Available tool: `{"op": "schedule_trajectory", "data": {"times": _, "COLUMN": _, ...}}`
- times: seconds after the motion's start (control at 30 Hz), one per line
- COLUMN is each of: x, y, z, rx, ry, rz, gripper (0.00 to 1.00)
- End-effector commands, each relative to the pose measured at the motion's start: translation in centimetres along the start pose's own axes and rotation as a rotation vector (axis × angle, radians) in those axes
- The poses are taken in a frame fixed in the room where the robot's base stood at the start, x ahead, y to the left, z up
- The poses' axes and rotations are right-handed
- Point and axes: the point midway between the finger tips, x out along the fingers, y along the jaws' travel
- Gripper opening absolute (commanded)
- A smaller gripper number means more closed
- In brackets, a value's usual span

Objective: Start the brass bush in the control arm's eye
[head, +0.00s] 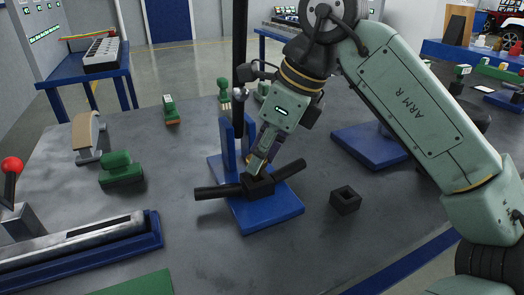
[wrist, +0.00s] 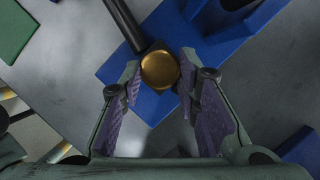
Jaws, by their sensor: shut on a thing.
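The brass bush (wrist: 160,70) shows as a round gold face between the fingertips in the wrist view. My gripper (wrist: 160,78) is shut on it, with one purple-padded finger at each side. In the head view my gripper (head: 256,166) points down at the middle of the black control arm (head: 218,192). The control arm lies across a blue fixture (head: 270,216), and one of its bars (wrist: 124,22) shows in the wrist view. The fingers and bush hide the eye, so I cannot tell whether the bush is inside it or just above.
A blue upright (head: 227,140) and a dark vertical post (head: 240,60) stand right behind the control arm. A black square block with a hole (head: 345,201) sits to the right.

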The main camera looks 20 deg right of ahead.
Motion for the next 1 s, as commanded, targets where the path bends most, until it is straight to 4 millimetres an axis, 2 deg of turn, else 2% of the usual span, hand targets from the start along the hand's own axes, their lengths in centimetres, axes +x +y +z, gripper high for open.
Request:
{"op": "schedule_trajectory", "data": {"times": 0.07, "x": 0.1, "y": 0.0, "z": -0.1, "rx": 0.0, "ry": 0.0, "rz": 0.0, "gripper": 0.0}}
{"op": "schedule_trajectory", "data": {"times": 0.1, "x": 0.1, "y": 0.0, "z": 0.0, "rx": 0.0, "ry": 0.0, "rz": 0.0, "gripper": 0.31}}
{"op": "schedule_trajectory", "data": {"times": 0.43, "x": 0.1, "y": 0.0, "z": 0.0, "rx": 0.0, "ry": 0.0, "rz": 0.0, "gripper": 0.53}}
{"op": "schedule_trajectory", "data": {"times": 0.77, "x": -0.1, "y": 0.0, "z": 0.0, "rx": 0.0, "ry": 0.0, "rz": 0.0, "gripper": 0.53}}
{"op": "schedule_trajectory", "data": {"times": 0.87, "x": -1.0, "y": 0.0, "z": 0.0, "rx": 0.001, "ry": 0.0, "rz": -0.001, "gripper": 0.53}}
{"op": "schedule_trajectory", "data": {"times": 1.0, "x": -3.5, "y": -0.1, "z": 0.0, "rx": 0.002, "ry": 0.0, "rz": -0.003, "gripper": 0.53}}
